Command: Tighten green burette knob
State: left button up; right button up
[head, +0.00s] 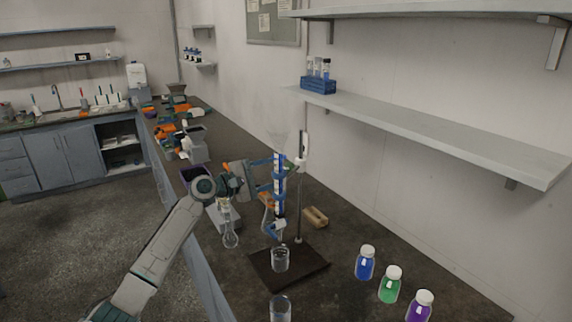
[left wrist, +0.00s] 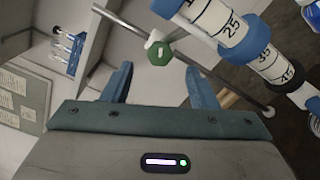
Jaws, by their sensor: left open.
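The green knob (left wrist: 159,52) is a small hexagonal piece on a white mount beside the metal stand rod (left wrist: 128,28). My left gripper (left wrist: 158,72) is open, with one blue finger on each side below the knob in the left wrist view. The knob appears just beyond the fingertips; contact cannot be told. The burette (left wrist: 224,22), white with blue bands and black graduations, slants across the upper right. In the head view the burette (head: 279,183) stands upright at the rod (head: 300,190), with my left gripper close at its left. The knob is not clear there. My right gripper is not in view.
A glass beaker (head: 280,261) stands on the dark stand base (head: 313,268). A flask (head: 230,236) is below my left arm. Blue (head: 365,266), green (head: 389,288) and purple (head: 419,308) bottles stand at front right. A wall shelf (head: 430,137) runs along the right.

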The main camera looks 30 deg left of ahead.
aim_at(291, 167)
pick_arm(q)
jog(key=shift+p+x, duration=0.85)
jog(key=shift+x, duration=1.9)
jog(key=shift+s, duration=0.1)
jog(key=shift+c, duration=0.4)
jog(key=c, duration=0.9)
jog(key=m+b, duration=0.5)
jog(key=b, duration=0.3)
jog(key=shift+o, duration=0.2)
